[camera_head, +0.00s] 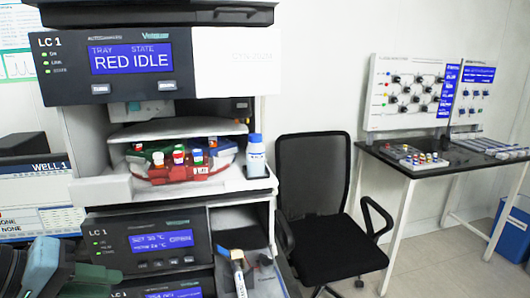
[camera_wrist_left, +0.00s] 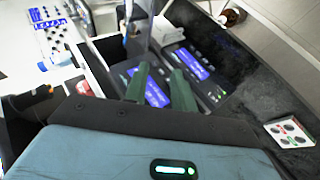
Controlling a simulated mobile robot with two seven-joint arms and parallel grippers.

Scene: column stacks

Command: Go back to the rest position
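My left gripper (camera_head: 97,275) is at the lower left of the head view, low in front of the LC 1 column stack (camera_head: 85,190). In the left wrist view its two green fingers (camera_wrist_left: 161,85) stand apart with nothing between them. Blue lit displays of the stack show behind the fingers there. My right gripper is in neither view.
A red tray (camera_head: 190,172) with several capped vials sits in the open stack bay. A black chair (camera_head: 320,190) and a bench (camera_head: 420,170) with panels are to the right. A blue bin (camera_head: 513,232) stands at the far right.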

